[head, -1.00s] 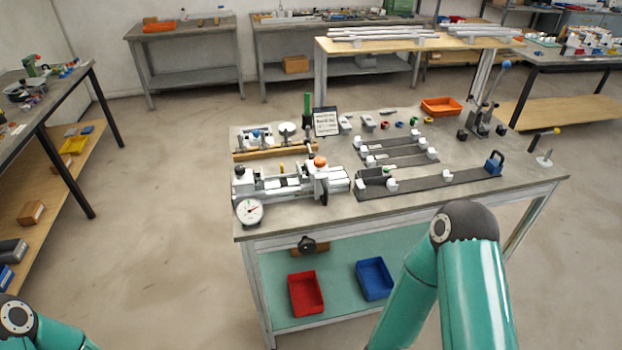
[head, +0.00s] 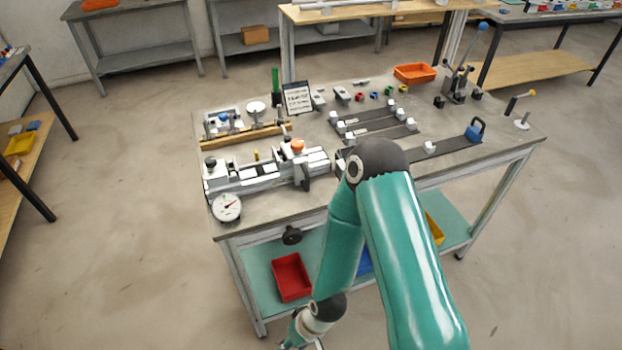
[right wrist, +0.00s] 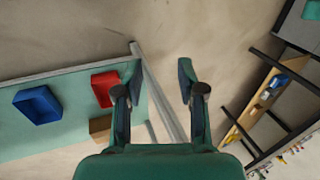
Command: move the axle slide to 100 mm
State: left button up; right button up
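A pale slide unit (head: 262,176) with a rail, an orange knob (head: 297,146) and a round dial gauge (head: 227,207) lies along the left front of the grey bench. I cannot tell for certain which part is the axle slide, and no scale marks are readable. A black knob (head: 291,235) sits below the bench's front edge. My right gripper (right wrist: 160,80) is open and empty in the right wrist view, in front of the bench at about lower-shelf height. In the head view it is mostly cut off at the bottom edge. My left gripper is not in view.
Dark rails with white blocks (head: 430,148) and a blue-handled block (head: 474,132) lie at right on the bench (head: 497,158). A sign (head: 297,98) and an orange bin (head: 414,73) stand behind. The lower shelf holds a red bin (head: 291,278). Floor at left is clear.

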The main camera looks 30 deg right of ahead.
jog(key=w+t+b, duration=0.1)
jog(key=w+b, duration=0.1)
jog(key=w, duration=0.1)
jog(key=n+t+h+b, duration=0.2)
jog(key=t+h+b, duration=0.2)
jog(key=t+b, duration=1.65)
send_near(308, 178)
jog(key=w+r+g+b, duration=0.1)
jog(key=w, duration=0.2)
jog(key=w+r+g+b, duration=0.1)
jog(key=w+g+b, duration=0.1)
jog(key=w, duration=0.1)
jog(key=w+r+g+b, duration=0.1)
jog(key=w, duration=0.2)
jog(key=shift+w+d+g, duration=0.15)
jog(key=shift+w+g, duration=0.15)
jog(key=shift+g, duration=0.05)
grip_shut()
